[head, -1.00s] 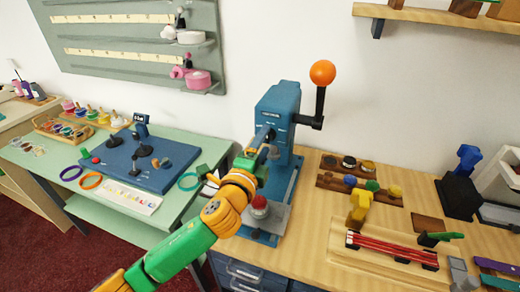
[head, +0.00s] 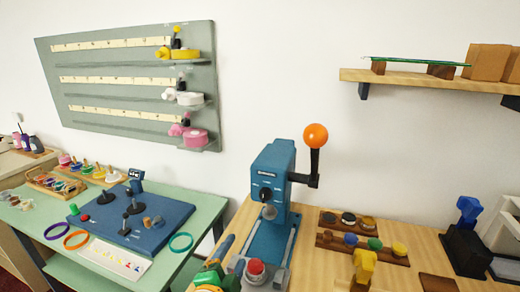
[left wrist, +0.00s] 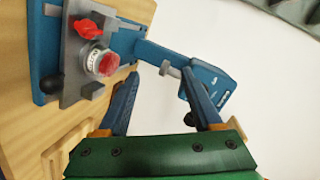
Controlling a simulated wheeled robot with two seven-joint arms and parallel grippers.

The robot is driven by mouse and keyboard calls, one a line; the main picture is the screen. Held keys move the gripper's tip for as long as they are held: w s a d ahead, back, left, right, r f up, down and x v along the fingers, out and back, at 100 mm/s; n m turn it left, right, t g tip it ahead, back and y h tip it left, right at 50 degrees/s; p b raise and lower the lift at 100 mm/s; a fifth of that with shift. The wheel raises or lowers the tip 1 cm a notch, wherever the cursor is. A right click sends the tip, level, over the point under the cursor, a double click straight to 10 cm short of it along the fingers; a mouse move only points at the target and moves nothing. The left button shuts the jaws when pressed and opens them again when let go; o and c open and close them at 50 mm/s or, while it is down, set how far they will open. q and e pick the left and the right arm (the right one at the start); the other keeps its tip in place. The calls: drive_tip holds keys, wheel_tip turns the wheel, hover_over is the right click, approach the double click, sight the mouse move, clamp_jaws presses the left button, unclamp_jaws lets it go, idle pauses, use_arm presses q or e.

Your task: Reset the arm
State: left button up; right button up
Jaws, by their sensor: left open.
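A blue press (head: 275,170) stands on the wooden counter, with a black lever arm (head: 315,165) on its right side pointing up to an orange ball (head: 316,135). The press also shows in the left wrist view (left wrist: 207,80), turned sideways. A red-topped round piece (head: 256,268) sits on its grey plate, and it shows again in the left wrist view (left wrist: 105,63). My left gripper (head: 230,257) is low in front of the press, partly cut off by the frame. Its fingers stand apart and empty in the left wrist view (left wrist: 158,75). My right gripper is not in view.
A green table (head: 205,217) at left holds a blue board (head: 172,213) with black fittings and coloured rings. Wooden racks (head: 362,243) with round pieces and a yellow object (head: 363,267) lie right of the press. A shelf (head: 425,82) hangs above.

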use_arm(q)
drive_tip(key=s+a+f+n+g+y, duration=0.1)
drive_tip(key=s+a+f+n+g, duration=0.5)
drive_tip(key=s+f, duration=0.4)
drive_tip(key=s+a+f+n+g+y, duration=0.2)
drive_tip(key=s+a+f+n+g, duration=0.2)
drive_tip(key=s+f+n, duration=0.65)
drive_tip(key=s+f+m+g, duration=0.1)
drive_tip(key=s+f+m, duration=0.15)
drive_tip(key=f, duration=0.55)
drive_tip(key=s+f+m+g, duration=0.1)
drive_tip(key=s+f, duration=0.3)
drive_tip(key=f, duration=0.5)
drive_tip(key=s+a+f+g, duration=0.1)
drive_tip(key=s+a+f, duration=0.1)
drive_tip(key=s+f, duration=0.6)
drive_tip(key=s, duration=0.3)
drive_tip(key=shift+a+f, duration=0.25)
drive_tip(key=shift+a, duration=0.1)
